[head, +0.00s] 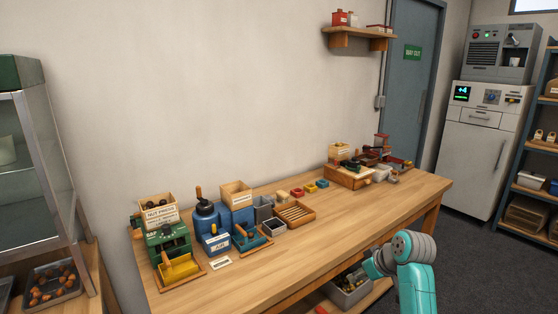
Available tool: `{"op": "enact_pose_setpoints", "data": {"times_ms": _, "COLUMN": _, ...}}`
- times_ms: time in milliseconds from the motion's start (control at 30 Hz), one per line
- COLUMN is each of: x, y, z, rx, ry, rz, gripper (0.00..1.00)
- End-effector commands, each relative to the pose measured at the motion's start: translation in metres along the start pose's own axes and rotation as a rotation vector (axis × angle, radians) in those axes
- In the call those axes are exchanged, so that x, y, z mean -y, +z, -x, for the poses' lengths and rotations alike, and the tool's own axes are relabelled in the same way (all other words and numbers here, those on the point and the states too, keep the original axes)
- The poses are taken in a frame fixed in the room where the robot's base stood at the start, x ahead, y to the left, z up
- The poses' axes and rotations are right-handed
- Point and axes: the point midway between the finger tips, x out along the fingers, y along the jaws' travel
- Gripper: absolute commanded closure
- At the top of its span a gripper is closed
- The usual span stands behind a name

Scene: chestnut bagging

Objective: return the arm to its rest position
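My arm (412,264), teal with grey joints, rises from the bottom right of the head view, in front of the table's front edge. It bends at a grey rounded joint, and a teal and grey part reaches left and down beside the table edge. My gripper's fingers cannot be made out, so whether it is open or shut, or holds anything, does not show.
A wooden table (330,225) holds a green press (168,241), a blue machine (203,216), a slatted wooden tray (295,214) and a cluttered wooden box (347,177). A grey bin (350,290) sits below. Dark floor (480,265) lies open at right.

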Motion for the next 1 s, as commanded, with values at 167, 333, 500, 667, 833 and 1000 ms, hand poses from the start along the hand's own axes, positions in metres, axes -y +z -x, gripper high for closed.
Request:
{"op": "enact_pose_setpoints", "data": {"times_ms": 167, "x": 0.014, "y": 0.034, "z": -0.029, "rx": -0.023, "ry": 0.026, "rz": -0.041, "gripper": 0.69}}
{"op": "enact_pose_setpoints", "data": {"times_ms": 333, "x": 0.037, "y": 0.084, "z": -0.062, "rx": -0.060, "ry": 0.070, "rz": -0.097, "gripper": 0.69}}
{"op": "enact_pose_setpoints", "data": {"times_ms": 500, "x": 0.064, "y": 0.137, "z": -0.086, "rx": -0.102, "ry": 0.121, "rz": -0.151, "gripper": 0.69}}
{"op": "enact_pose_setpoints", "data": {"times_ms": 667, "x": 0.090, "y": 0.186, "z": -0.097, "rx": -0.144, "ry": 0.169, "rz": -0.197, "gripper": 0.69}}
{"op": "enact_pose_setpoints", "data": {"times_ms": 833, "x": 0.121, "y": 0.237, "z": -0.098, "rx": -0.189, "ry": 0.218, "rz": -0.238, "gripper": 0.69}}
{"op": "enact_pose_setpoints", "data": {"times_ms": 1000, "x": 0.152, "y": 0.285, "z": -0.088, "rx": -0.235, "ry": 0.265, "rz": -0.272, "gripper": 0.69}}
